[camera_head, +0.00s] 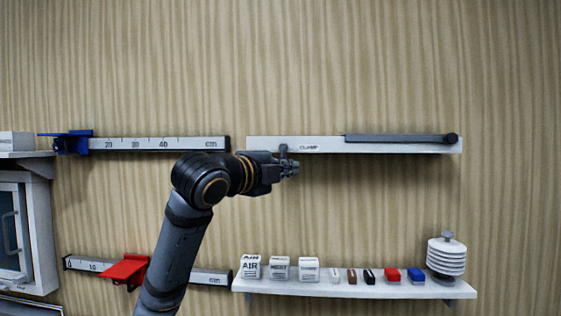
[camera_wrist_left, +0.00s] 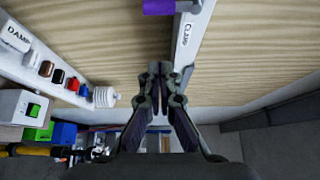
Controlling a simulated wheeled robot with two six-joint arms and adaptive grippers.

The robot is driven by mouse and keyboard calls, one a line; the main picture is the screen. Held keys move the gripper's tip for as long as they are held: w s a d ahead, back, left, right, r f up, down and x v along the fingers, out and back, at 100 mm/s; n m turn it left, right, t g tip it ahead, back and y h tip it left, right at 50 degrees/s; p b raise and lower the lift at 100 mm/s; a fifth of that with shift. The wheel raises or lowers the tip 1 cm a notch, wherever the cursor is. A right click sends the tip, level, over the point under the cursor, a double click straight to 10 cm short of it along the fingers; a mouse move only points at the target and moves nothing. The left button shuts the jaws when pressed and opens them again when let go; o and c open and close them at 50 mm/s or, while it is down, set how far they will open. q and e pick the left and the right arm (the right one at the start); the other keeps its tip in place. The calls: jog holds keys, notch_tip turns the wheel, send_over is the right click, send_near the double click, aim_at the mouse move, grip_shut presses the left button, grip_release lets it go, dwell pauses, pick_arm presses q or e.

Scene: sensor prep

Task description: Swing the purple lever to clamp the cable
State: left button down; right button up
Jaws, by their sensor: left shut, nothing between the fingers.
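The white clamp board (camera_head: 390,147) with its CLAMP label is on the wall. A dark bar (camera_head: 395,138) lies along its top, with a round knob at its right end. My left gripper (camera_head: 293,168) is shut and empty, just below the board's left part, near a small dark post (camera_head: 283,150). In the left wrist view, the purple lever handle (camera_wrist_left: 160,6) shows at the top edge, apart from my shut fingertips (camera_wrist_left: 160,70), beside the clamp board (camera_wrist_left: 189,45). No purple shows in the head view. The cable cannot be made out.
A lower white shelf (camera_head: 350,290) holds labelled white blocks, several small coloured blocks and a ribbed white sensor shield (camera_head: 446,258). Left are a ruler rail (camera_head: 185,144) with a blue slider (camera_head: 72,142) and a lower rail with a red slider (camera_head: 126,269). The wall between board and shelf is clear.

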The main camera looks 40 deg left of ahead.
pick_arm(q)
jog(key=w+p, duration=0.3)
jog(key=w, duration=0.4)
jog(key=s+a, duration=0.1)
jog(key=a, duration=0.1)
jog(key=s+a+b, duration=0.1)
jog(key=a, duration=0.1)
jog(key=shift+s+f+b, duration=0.1)
jog(key=shift+b, duration=0.2)
pick_arm(e)
jog(key=shift+a+r, duration=0.15)
jog(key=shift+r, duration=0.4)
jog(key=shift+a+r, duration=0.15)
jog(key=shift+r, duration=0.4)
pick_arm(q)
jog(key=shift+d, duration=0.15)
pick_arm(e)
jog(key=shift+w, duration=0.1)
